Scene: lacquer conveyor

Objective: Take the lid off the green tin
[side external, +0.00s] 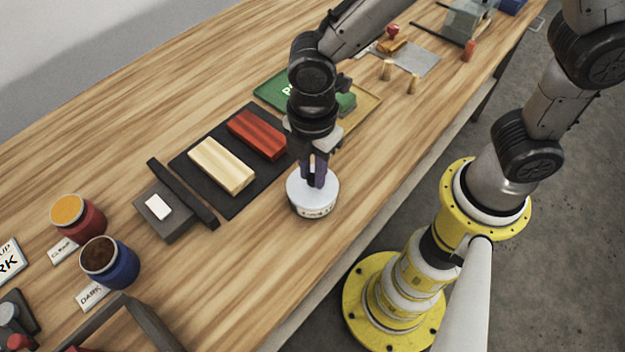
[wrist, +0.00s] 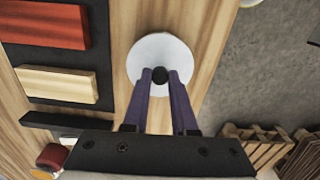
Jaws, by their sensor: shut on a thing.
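A round, pale grey-white tin (side external: 315,210) with printing on its side stands near the front edge of the wooden table. No green shows on it. Its flat white lid (side external: 328,187) covers the top and also fills the middle of the wrist view (wrist: 147,55). A small black knob (wrist: 161,74) rises from the lid. My gripper (side external: 316,182) points down over the lid, and its purple fingers are shut on the knob, as the wrist view shows (wrist: 160,80). I cannot tell whether the lid sits fully down on the tin.
A black mat (side external: 232,206) with cream (side external: 221,165) and red (side external: 257,134) blocks lies left of the tin. A dark bar (side external: 183,194) and grey block (side external: 165,222) are farther left. A green tray (side external: 272,91) is behind my gripper.

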